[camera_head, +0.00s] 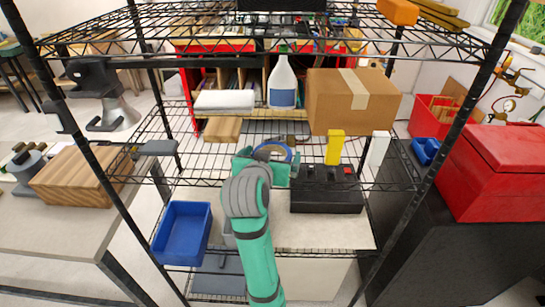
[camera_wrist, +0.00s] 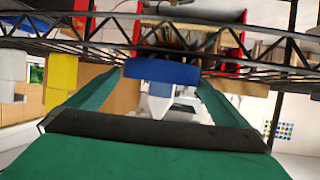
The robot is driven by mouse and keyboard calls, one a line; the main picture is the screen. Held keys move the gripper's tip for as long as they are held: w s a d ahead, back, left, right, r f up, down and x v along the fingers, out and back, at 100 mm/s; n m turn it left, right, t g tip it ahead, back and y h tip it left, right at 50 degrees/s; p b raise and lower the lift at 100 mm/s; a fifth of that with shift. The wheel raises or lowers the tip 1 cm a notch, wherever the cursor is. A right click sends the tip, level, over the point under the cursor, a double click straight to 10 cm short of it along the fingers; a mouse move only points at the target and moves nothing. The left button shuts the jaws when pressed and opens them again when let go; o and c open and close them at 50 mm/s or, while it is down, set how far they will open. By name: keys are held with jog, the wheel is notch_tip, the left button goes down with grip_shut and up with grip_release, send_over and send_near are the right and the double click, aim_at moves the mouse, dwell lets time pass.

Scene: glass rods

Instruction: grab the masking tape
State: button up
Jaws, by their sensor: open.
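The masking tape (camera_head: 284,150) is a blue roll on the middle wire shelf, just beyond my green gripper (camera_head: 268,160) in the head view. In the wrist view, which looks upside down, the tape (camera_wrist: 162,72) shows as a blue band. It lies in the gap between the far ends of my two green fingers (camera_wrist: 158,88). The fingers are spread apart, with the tape between or just beyond their tips; contact cannot be made out. The lower part of the roll is hidden by my gripper in the head view.
To the right stand a black box (camera_head: 325,200), a yellow block (camera_head: 335,147) and a white block (camera_head: 378,150). Behind are a cardboard box (camera_head: 352,100) and a spray bottle (camera_head: 282,85). A blue bin (camera_head: 182,232) sits lower left. Black rack posts and the upper shelf (camera_head: 200,38) bound the space.

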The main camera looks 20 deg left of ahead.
jog(key=c, duration=1)
jog(key=shift+r, duration=0.15)
